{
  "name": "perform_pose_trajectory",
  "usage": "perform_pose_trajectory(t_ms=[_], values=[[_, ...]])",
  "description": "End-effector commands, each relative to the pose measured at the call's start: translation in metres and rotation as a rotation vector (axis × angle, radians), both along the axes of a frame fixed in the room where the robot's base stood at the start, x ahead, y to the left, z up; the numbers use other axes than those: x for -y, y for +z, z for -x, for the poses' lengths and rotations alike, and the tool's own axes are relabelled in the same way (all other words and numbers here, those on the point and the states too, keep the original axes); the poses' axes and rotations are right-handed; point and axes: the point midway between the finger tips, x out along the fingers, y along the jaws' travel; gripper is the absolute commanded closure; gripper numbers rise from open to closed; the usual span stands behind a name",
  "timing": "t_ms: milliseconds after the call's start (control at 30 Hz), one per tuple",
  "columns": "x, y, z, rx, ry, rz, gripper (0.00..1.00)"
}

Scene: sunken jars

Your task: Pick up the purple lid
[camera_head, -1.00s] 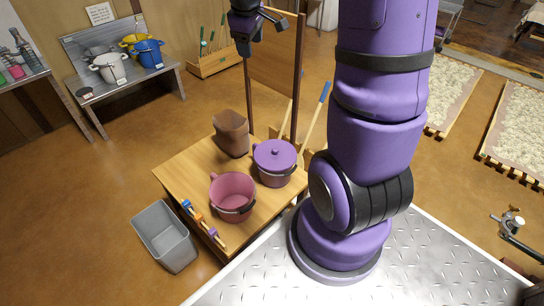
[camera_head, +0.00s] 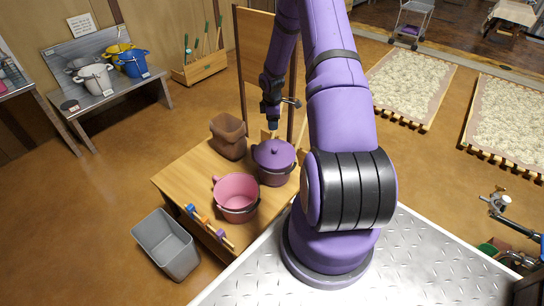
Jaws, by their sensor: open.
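The purple lid (camera_head: 274,151) sits on a purple pot (camera_head: 273,176) with dark handles, at the right part of the small wooden table (camera_head: 176,178). The lid has a round knob on top. My gripper (camera_head: 273,126) points down and appears just above or behind the lid's knob. I see nothing held in it. The fingers are small and dark in this view, and the exact gap to the knob cannot be told.
An open pink pot (camera_head: 236,196) stands in front of the purple pot. A brown container (camera_head: 228,136) stands at the table's back. A grey bin (camera_head: 166,245) is on the floor at left. A wooden panel (camera_head: 263,62) rises behind the table.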

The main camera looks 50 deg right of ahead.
Motion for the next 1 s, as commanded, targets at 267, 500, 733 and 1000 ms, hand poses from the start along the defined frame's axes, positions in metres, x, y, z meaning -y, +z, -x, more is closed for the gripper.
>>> perform_pose_trajectory(t_ms=[267, 500, 733, 1000], values=[[0.008, -0.045, 0.011, -0.005, 0.036, -0.031, 0.39], [0.008, -0.079, 0.012, -0.006, 0.036, -0.032, 0.39], [0.008, -0.097, 0.011, -0.004, 0.036, -0.029, 0.39], [0.006, -0.119, 0.014, -0.006, 0.036, -0.032, 0.39]])
